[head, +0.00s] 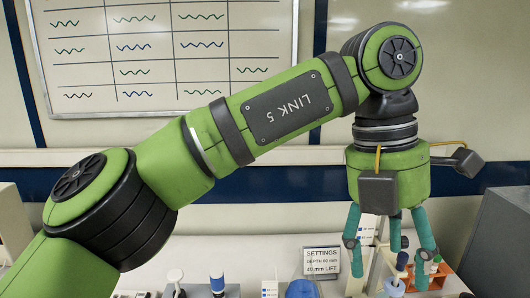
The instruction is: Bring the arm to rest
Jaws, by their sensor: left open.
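My left arm is green with black joints and crosses the head view from the lower left to the upper right. A dark plate on it reads LINK 5. Its wrist bends down at the right, and my left gripper (392,262) hangs below it, pointing down with its teal fingers spread open. I see nothing held between the fingers. The fingertips are in front of the items on the bench, and I cannot tell how high they are above it. My right gripper is not in view.
A grey box (503,240) stands at the right. A whiteboard (222,48) hangs on the wall behind.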

